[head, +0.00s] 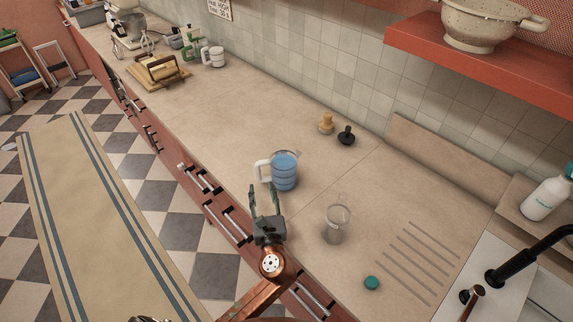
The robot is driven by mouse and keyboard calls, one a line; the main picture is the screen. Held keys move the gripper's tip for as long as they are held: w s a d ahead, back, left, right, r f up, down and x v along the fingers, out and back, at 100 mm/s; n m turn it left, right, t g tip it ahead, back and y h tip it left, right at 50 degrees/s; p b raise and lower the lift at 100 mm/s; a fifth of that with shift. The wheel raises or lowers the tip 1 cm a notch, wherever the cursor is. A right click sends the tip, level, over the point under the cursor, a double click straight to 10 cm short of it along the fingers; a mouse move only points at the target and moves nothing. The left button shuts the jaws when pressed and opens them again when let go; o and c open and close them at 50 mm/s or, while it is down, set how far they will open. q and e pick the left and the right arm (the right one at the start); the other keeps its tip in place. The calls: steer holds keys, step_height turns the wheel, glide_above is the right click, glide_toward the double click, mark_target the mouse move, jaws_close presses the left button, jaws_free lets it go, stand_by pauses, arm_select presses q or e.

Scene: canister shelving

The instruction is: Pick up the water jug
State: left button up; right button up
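The water jug (285,174) stands upright on the beige counter, with blue water in it and a white handle on its left side. My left gripper (265,196) is just in front of the jug, below its handle in the picture. Its two fingers are spread apart and point toward the jug and handle, with nothing visible between them. Whether a finger touches the jug cannot be told. My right gripper does not show.
A clear glass (337,224) and a teal lid (372,283) are on the counter to the right. A sink with a black faucet (520,257) is at far right. The counter (215,110) left of the jug is clear.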

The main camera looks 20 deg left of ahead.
mark_target(258, 173)
arm_select(q)
steer(key=x, duration=0.3)
steer(key=shift+a, duration=0.25)
steer(key=b+x, duration=0.1)
steer(key=x, duration=0.2)
steer(key=shift+w+a, duration=0.2)
steer(key=shift+w, duration=0.1)
steer(key=shift+d, duration=0.1)
steer(key=c, duration=0.7)
jaws_close()
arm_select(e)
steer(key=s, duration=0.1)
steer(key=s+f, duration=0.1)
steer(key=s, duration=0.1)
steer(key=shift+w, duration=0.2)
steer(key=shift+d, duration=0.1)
arm_select(q)
steer(key=shift+r, duration=0.15)
